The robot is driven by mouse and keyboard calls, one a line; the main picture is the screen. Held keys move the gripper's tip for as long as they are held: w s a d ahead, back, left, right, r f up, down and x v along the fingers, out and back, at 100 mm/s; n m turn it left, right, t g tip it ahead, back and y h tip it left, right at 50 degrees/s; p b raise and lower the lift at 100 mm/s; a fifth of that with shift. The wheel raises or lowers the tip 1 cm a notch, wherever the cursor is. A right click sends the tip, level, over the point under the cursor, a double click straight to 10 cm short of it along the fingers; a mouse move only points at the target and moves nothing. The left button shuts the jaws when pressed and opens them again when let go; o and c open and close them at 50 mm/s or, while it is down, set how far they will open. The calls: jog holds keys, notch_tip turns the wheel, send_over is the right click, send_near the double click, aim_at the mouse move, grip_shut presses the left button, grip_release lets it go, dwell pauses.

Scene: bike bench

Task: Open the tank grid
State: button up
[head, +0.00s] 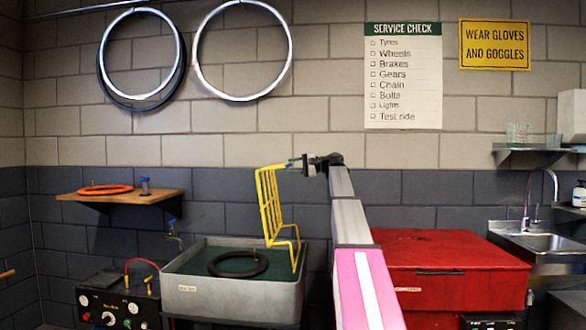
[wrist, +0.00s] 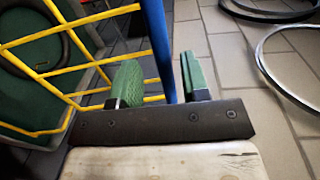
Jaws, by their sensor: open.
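The yellow wire tank grid (head: 271,205) stands nearly upright over the right part of the grey tank (head: 225,303). The tank's dark green inside and a black tyre (head: 238,275) in it show. In the wrist view the yellow grid bars (wrist: 70,28) are on the left. A blue bar (wrist: 157,45) at the grid's edge runs between my green finger pads. My gripper (head: 297,163) is at the grid's top edge. In the wrist view my gripper (wrist: 160,80) is open, with a gap between the blue bar and the right pad. Contact with the left pad is unclear.
A red lidded bin (head: 450,265) stands right of the tank, with a sink (head: 548,240) beyond it. A control box (head: 110,305) stands left of the tank. A wooden shelf (head: 150,195) with an orange ring is on the left wall. Wheel rims (head: 243,99) hang above.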

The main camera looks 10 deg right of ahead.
jog(key=f+v, duration=0.1)
jog(key=v, duration=0.9)
jog(key=shift+d+r, duration=0.2)
jog(key=shift+r, duration=0.25)
